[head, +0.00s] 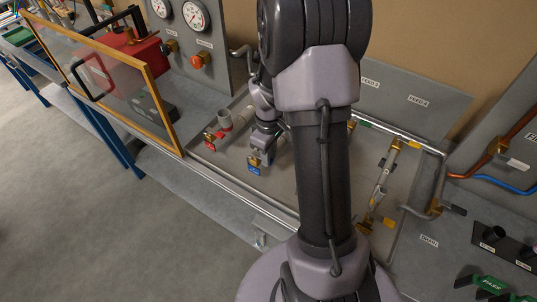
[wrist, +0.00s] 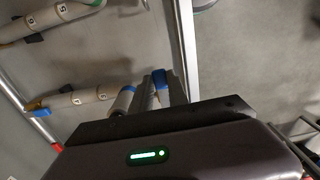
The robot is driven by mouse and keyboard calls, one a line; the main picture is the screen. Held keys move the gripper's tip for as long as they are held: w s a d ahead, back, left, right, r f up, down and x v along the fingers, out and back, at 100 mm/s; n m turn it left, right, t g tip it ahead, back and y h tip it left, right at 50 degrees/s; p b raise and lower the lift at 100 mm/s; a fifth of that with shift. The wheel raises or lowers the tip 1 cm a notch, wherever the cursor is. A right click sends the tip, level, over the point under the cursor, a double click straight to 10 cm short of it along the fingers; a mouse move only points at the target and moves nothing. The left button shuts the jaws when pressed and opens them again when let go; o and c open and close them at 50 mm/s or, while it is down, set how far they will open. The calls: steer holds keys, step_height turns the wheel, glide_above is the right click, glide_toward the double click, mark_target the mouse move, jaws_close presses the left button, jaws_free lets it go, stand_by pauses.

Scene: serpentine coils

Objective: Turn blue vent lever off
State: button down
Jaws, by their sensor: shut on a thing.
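The blue vent lever (wrist: 160,79) shows in the wrist view as a blue piece between the fingertips of my gripper (wrist: 160,92). My gripper is shut on it. In the head view my gripper (head: 262,150) reaches down to the grey panel, just above a brass valve with a blue tag (head: 254,169). My arm hides part of this area, and the lever's exact angle cannot be told.
A red-handled valve (head: 209,137) and a pale upright pipe (head: 225,118) stand left of my gripper. A wood-framed clear panel (head: 120,75) stands farther left. Pipes with brass valves (head: 383,180) run to the right. Two gauges (head: 195,16) hang behind.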

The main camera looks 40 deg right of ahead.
steer(key=c, duration=1.3)
jaws_free()
step_height(320, 180, up, 17)
steer(key=p, duration=0.4)
steer(key=shift+r, duration=0.2)
steer(key=s+a+f+m+t+b, duration=0.2)
steer(key=s+a+f+m+b, duration=0.1)
steer(key=a+b, duration=0.3)
steer(key=s+a+f+m+t+y+b, duration=0.1)
steer(key=s+a+f+m+t+b, duration=0.1)
steer(key=s+a+b, duration=0.4)
steer(key=s+a+f+m+t+y+b, duration=0.1)
steer(key=s+a+f+m+b, duration=0.2)
steer(key=a, duration=0.7)
steer(key=shift+s+f+m+t+b, duration=0.2)
steer(key=shift+s+b, duration=0.35)
steer(key=shift+b, duration=0.55)
steer(key=shift+s+f+m+t+b, duration=0.1)
steer(key=shift+s+t+b, duration=0.1)
steer(key=shift+s+b, duration=0.6)
